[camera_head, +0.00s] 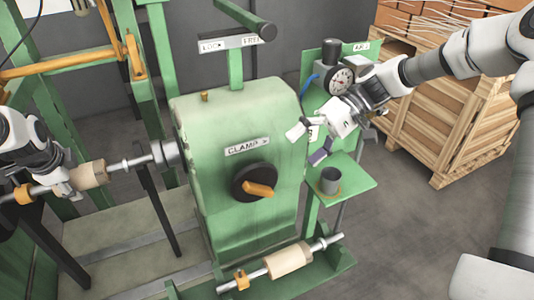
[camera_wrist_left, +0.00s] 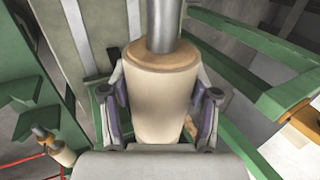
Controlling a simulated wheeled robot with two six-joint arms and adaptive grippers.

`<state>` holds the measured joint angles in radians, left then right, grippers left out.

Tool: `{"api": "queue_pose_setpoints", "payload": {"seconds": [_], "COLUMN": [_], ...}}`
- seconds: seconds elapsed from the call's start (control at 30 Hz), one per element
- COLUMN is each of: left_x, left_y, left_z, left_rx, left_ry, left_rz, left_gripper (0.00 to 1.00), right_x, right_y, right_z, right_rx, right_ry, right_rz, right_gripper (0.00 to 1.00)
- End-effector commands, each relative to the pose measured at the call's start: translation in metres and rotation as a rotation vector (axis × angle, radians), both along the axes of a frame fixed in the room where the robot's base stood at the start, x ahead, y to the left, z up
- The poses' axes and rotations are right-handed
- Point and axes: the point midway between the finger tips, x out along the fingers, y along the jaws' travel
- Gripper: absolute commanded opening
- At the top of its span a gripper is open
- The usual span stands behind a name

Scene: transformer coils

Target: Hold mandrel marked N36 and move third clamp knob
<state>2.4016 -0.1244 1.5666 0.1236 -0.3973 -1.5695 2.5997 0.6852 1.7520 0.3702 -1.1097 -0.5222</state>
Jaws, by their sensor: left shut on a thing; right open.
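A mandrel with a cream cylindrical body (camera_head: 92,174) on a metal shaft lies at the left of the head view, in line with the green machine's spindle. My left gripper (camera_head: 76,180) is shut on this body; in the left wrist view its fingers press both sides of the cream cylinder (camera_wrist_left: 160,95). No N36 mark is readable. The clamp knob (camera_head: 258,188), black with an orange handle, is on the green housing under a CLAMP label. My right gripper (camera_head: 310,146) is open and empty, right of the housing and apart from the knob.
A second cream mandrel (camera_head: 288,260) lies on the green rack below the housing. A grey cup (camera_head: 330,180) stands on a green shelf (camera_head: 354,187) below my right gripper. A dial gauge (camera_head: 341,80) is behind it. A wooden crate (camera_head: 440,125) stands at the right.

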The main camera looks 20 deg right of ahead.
Motion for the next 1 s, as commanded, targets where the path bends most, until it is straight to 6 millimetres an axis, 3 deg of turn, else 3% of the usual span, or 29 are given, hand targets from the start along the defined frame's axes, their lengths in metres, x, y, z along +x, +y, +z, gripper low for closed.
{"api": "queue_pose_setpoints", "payload": {"seconds": [0.17, 0.3, 0.43, 0.73, 1.0], "left_x": [0.001, 0.001, 0.001, 0.001, 0.001], "left_y": [-0.001, -0.001, -0.001, -0.001, 0.000], "left_z": [0.001, 0.001, 0.001, 0.001, 0.001], "left_rx": [0.000, 0.000, 0.000, 0.000, 0.000], "left_ry": [-0.003, -0.002, -0.002, -0.002, -0.002], "left_rz": [-0.001, -0.001, -0.001, 0.000, 0.000], "left_gripper": [0.00, 0.00, 0.00, 0.00, 0.00], "right_x": [-0.001, -0.002, -0.002, -0.003, -0.002], "right_y": [0.025, 0.035, 0.047, 0.091, 0.106], "right_z": [0.017, 0.016, 0.000, -0.056, -0.074], "right_rx": [-0.217, -0.292, -0.292, -0.293, -0.290], "right_ry": [-0.007, -0.007, -0.004, -0.004, -0.008], "right_rz": [0.010, 0.000, -0.001, 0.001, -0.001], "right_gripper": [1.00, 1.00, 1.00, 1.00, 1.00]}}
